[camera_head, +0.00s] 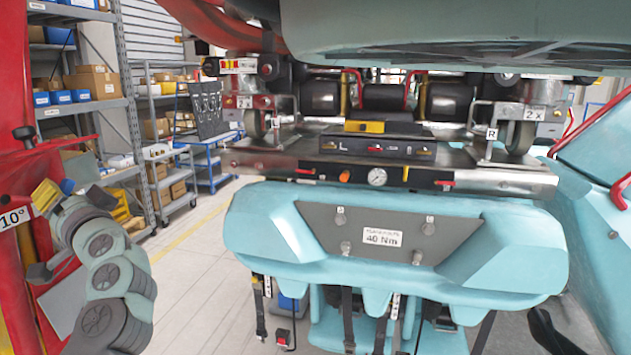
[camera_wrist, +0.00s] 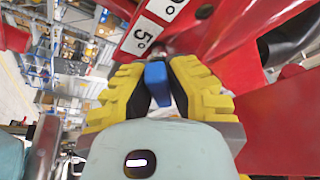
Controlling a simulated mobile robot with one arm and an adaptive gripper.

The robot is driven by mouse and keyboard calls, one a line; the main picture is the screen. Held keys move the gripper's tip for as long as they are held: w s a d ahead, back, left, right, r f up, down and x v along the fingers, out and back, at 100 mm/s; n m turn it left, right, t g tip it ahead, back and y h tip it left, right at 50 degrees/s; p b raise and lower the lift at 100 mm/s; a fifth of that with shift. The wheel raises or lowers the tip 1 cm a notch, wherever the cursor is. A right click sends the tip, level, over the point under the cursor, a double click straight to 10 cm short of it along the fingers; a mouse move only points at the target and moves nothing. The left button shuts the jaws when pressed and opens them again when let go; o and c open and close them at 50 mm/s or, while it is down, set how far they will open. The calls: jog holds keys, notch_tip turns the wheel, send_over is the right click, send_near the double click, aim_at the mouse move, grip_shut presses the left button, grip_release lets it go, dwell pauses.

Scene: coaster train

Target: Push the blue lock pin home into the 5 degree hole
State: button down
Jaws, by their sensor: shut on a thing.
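My gripper (camera_wrist: 157,72) has yellow ribbed fingers and is shut on the blue lock pin (camera_wrist: 156,80). In the wrist view the pin's blue body sits between the fingers. Its far end points at the red frame (camera_wrist: 215,30), right by the white 5° label (camera_wrist: 140,36). The hole itself is hidden behind the fingers and pin, so I cannot tell how deep the pin sits. In the head view my gripper (camera_head: 45,196) is at the far left against the red post, a little above the 10° label (camera_head: 14,218).
The teal coaster seat with a 40 Nm plate (camera_head: 382,238) fills the middle of the head view, below the wheeled chassis. Shelves with boxes (camera_head: 95,83) and a blue cart (camera_head: 208,165) stand behind at the left. Light floor (camera_head: 195,235) is clear between.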

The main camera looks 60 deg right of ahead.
jog(key=shift+w+a+b, duration=0.3)
jog(key=shift+w+a, duration=0.05)
jog(key=shift+w, duration=0.45)
jog(key=shift+c, duration=0.7)
grip_release()
jog(key=shift+s+d, duration=0.1)
jog(key=b+v, duration=0.3)
jog(key=v, duration=0.4)
dwell(0.6)
dwell(0.5)
